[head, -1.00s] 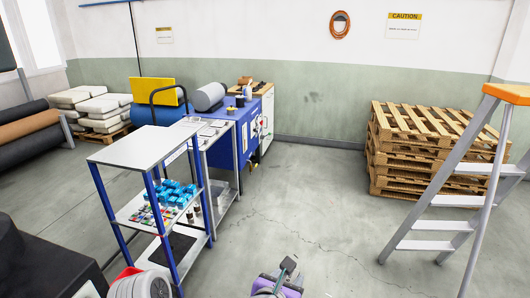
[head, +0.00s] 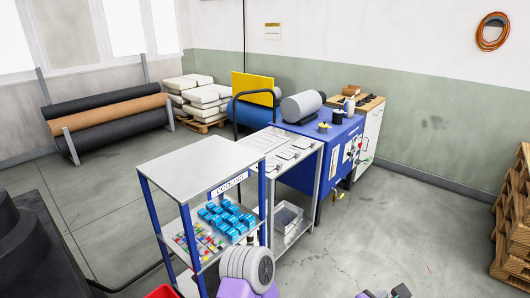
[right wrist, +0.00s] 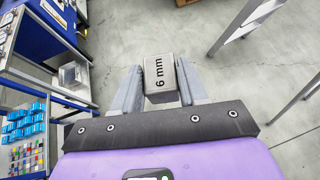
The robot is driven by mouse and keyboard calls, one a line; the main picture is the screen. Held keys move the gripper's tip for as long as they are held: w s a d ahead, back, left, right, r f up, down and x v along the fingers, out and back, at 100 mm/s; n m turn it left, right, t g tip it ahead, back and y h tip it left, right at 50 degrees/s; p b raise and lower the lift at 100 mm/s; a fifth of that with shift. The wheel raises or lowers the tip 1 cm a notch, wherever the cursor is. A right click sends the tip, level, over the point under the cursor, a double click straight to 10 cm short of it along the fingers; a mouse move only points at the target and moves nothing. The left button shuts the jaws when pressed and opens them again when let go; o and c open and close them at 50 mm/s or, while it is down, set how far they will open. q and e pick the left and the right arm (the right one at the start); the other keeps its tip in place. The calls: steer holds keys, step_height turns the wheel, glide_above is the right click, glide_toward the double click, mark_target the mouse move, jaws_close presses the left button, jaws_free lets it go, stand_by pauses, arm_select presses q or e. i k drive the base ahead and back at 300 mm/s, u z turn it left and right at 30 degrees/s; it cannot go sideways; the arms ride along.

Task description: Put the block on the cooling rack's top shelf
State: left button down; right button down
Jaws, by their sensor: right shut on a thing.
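The cooling rack has a bare, light grey top shelf (head: 195,165), blue posts and a "COOLING" label (head: 229,184). It stands left of centre in the head view. My right gripper (right wrist: 158,92) is shut on a grey block (right wrist: 160,70) marked "6 mm", held between its two fingers. In the head view the block (head: 402,291) shows small and dark at the bottom edge, right of the rack and apart from it. Most of the right gripper is cut off there. My left gripper's fingers are not in view.
Blue pieces (head: 226,218) and small coloured parts lie on the rack's middle shelf. A table with papers (head: 273,142) and a blue machine bench (head: 310,165) stand behind it. A red bin (head: 163,292) is at the bottom edge. Pallets (head: 513,235) are at right; the floor between is clear.

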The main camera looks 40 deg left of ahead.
mark_target(201, 161)
steer(key=u, duration=0.2)
steer(key=i, duration=1.6)
steer(key=u, duration=1.3)
steer(key=i, duration=0.85)
steer(key=u, duration=1.35)
steer(key=i, duration=0.6)
steer(key=u, duration=0.35)
